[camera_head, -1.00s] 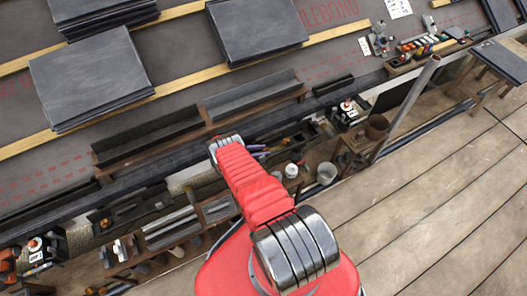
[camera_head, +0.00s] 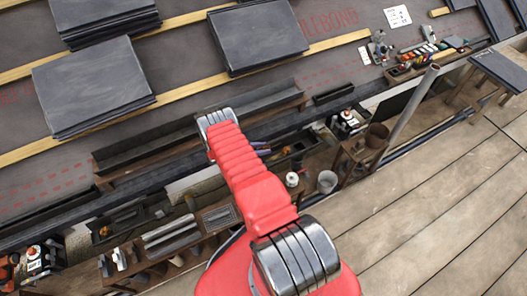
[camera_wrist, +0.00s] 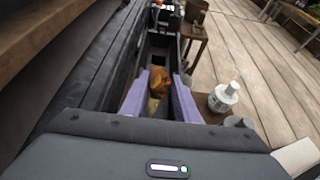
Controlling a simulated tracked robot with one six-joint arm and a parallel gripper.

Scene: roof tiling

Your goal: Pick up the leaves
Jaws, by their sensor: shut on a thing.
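In the wrist view my gripper (camera_wrist: 163,77) has its two purple fingers on either side of a small orange-brown clump of leaves (camera_wrist: 158,86). It is shut on the leaves and holds them above a dark, narrow gutter (camera_wrist: 158,40). Part of the clump is hidden low between the fingers. In the head view my red arm reaches over the gutter toward the roof, and the leaves cannot be made out there.
Stacks of dark slates (camera_head: 93,85) and (camera_head: 258,38) lie on the roof between yellow battens. A long dark trough (camera_head: 150,142) runs along the roof edge. A grey bucket (camera_head: 327,181) and a white container (camera_wrist: 224,97) stand beside the gutter.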

